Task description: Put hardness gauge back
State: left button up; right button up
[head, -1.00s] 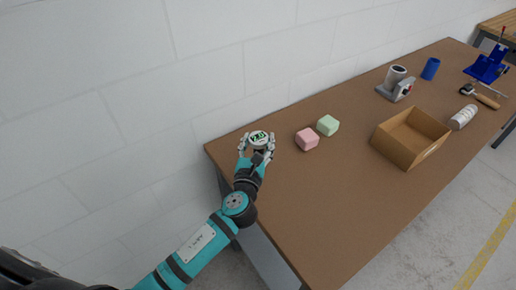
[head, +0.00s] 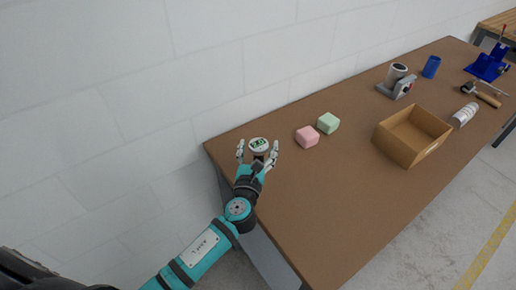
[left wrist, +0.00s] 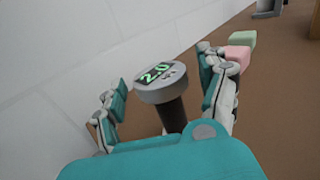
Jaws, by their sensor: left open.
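The hardness gauge (head: 259,145) stands upright near the left end of the brown table. It has a round silver head with a green display, which reads 2.0 in the left wrist view (left wrist: 158,85), and a dark stem below. My left gripper (head: 257,151) is open, with one finger on each side of the gauge. In the left wrist view the fingers (left wrist: 163,90) are spread apart with a gap on both sides of the gauge. The foot of the stem is hidden behind my gripper's palm. My right gripper is not in view.
A pink foam block (head: 307,136) and a green foam block (head: 328,123) lie right of the gauge. An open cardboard box (head: 432,154), a grey device (head: 399,84) and a blue cup (head: 431,67) stand farther right. A white wall runs along the table's back edge.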

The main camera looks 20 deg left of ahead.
pick_arm(q)
jog(key=shift+r, duration=0.1)
jog(key=shift+s, duration=0.15)
jog(key=s+d+b, duration=0.1)
jog(key=s+b, duration=0.1)
jog(key=s, duration=0.9)
jog(key=shift+s+d+r, duration=0.15)
jog(key=shift+s+d, duration=0.05)
jog(key=shift+s, duration=0.1)
